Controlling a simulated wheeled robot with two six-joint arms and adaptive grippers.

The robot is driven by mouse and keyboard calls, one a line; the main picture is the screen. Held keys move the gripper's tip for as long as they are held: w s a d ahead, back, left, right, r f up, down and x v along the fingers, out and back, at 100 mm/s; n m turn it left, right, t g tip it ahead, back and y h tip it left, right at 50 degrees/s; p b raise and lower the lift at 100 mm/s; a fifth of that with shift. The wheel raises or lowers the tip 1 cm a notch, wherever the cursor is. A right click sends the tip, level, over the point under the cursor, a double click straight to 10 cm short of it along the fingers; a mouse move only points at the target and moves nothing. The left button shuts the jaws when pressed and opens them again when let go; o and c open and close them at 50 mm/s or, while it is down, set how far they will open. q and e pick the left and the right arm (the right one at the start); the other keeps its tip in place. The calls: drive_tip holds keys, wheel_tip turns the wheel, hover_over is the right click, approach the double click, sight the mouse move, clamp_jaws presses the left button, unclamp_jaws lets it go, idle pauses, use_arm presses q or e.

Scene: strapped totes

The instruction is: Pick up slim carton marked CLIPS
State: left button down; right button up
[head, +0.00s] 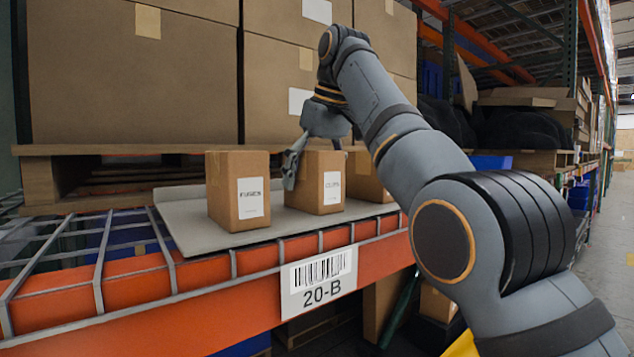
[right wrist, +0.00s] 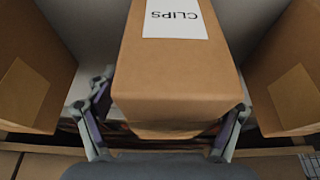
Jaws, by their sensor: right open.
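The slim carton marked CLIPS (head: 328,185) is a brown box with a white label, upright in the middle of three cartons on a grey shelf board (head: 195,222). It fills the middle of the right wrist view (right wrist: 178,65), its label reading upside down there. My right gripper (head: 312,166) is open at the carton, with one finger along its left side in the head view. In the right wrist view the gripper (right wrist: 170,100) has a finger on each side of the carton. Whether the fingers touch it is unclear. My left gripper is not in view.
A carton that seems marked FUSES (head: 232,190) stands to the left, and another carton (head: 365,178) to the right, partly behind my arm. Large boxes (head: 130,75) on a pallet stand behind. An orange beam labelled 20-B (head: 318,283) runs along the front.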

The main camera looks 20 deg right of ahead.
drive_tip(key=c, duration=1.4)
drive_tip(key=shift+c, duration=0.5)
drive_tip(key=shift+r, duration=0.15)
